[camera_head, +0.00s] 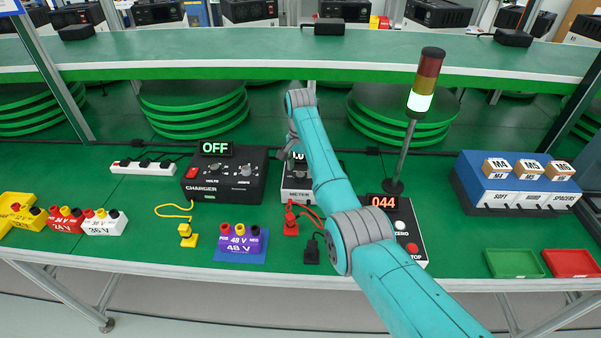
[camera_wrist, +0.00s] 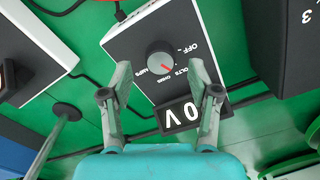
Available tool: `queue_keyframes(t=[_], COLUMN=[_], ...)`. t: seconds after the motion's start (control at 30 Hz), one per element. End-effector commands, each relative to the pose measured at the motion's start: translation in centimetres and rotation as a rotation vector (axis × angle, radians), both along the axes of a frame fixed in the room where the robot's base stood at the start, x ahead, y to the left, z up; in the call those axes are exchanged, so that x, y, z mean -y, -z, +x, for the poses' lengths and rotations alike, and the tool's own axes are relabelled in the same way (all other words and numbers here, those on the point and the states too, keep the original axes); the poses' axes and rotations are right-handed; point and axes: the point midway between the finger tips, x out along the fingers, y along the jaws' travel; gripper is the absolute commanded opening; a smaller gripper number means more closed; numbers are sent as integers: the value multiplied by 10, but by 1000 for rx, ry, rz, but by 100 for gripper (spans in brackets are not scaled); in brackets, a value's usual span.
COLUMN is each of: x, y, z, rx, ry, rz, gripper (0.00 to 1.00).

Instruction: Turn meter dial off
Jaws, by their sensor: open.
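The meter (camera_head: 299,198) is a white box with a dark top, partly hidden by my arm in the head view. The wrist view shows its dark face (camera_wrist: 215,52) with OFF, VOLTS, OHMS and AMPS labels. The meter display (camera_wrist: 181,115) reads 0 V, upside down. My gripper (camera_wrist: 159,66) is open, with its fingers on either side of the dial in the picture. I cannot tell whether they touch it.
The charger (camera_head: 225,176) with an OFF display stands left of the meter. A STOP/ZERO panel (camera_head: 405,222) and a signal tower (camera_head: 426,84) stand to the right. Red leads (camera_head: 291,222) lie in front of the meter. A raised green shelf (camera_head: 220,53) runs behind.

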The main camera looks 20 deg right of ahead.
Motion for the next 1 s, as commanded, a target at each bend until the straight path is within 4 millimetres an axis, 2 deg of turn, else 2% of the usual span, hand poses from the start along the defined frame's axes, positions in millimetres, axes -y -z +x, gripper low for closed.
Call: queue_keyframes(t=[0.2,0.57,0.8,1.0], x=[0,0,0,0], y=[20,24,24,24], z=[0,0,0,0], rx=[0,1,1,1], ry=[0,0,0,-5], rz=[0,0,0,0], gripper=[61,61,1,1])
